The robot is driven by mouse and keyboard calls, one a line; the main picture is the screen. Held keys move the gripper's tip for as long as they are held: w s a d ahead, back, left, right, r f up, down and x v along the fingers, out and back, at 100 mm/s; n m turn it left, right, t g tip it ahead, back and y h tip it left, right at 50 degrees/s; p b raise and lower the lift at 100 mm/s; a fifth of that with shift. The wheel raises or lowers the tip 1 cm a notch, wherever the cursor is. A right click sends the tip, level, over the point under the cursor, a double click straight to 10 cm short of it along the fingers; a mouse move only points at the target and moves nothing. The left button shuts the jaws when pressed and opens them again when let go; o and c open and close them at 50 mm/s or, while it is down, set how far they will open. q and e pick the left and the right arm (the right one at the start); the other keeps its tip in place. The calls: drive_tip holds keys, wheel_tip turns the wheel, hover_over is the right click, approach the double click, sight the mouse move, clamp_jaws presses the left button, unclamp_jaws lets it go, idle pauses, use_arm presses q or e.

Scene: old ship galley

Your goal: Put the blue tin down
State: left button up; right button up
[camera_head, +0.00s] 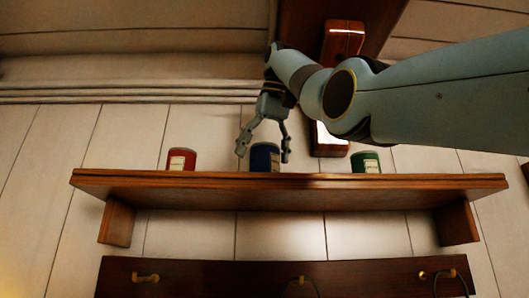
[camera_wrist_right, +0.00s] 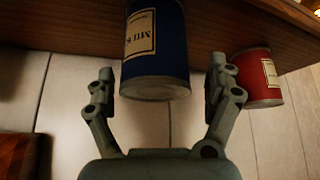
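The blue tin (camera_head: 265,155) is at the middle of a wooden wall shelf (camera_head: 290,187), with its base hidden behind the front edge. In the right wrist view the blue tin (camera_wrist_right: 157,55), with a cream label, is between my fingers. My right gripper (camera_head: 264,153) reaches down from above with a finger on either side of the tin. The right gripper also shows in the wrist view (camera_wrist_right: 161,75); it is open, with a gap between each finger and the tin. My left gripper is not in view.
A red tin (camera_head: 181,159) is on the shelf to the left, and a green tin (camera_head: 366,163) to the right. Clear shelf lies between the tins. A dark rail with brass hooks (camera_head: 146,278) is below. A wooden fixture (camera_head: 343,40) is on the wall above.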

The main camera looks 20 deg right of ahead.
drive_tip(key=shift+s+d+r, duration=0.1)
drive_tip(key=shift+s, duration=0.15)
drive_tip(key=shift+d, duration=0.1)
drive_tip(key=shift+w+r, duration=0.1)
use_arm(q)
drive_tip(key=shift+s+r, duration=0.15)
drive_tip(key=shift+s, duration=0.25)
use_arm(e)
drive_tip(key=v, duration=0.7)
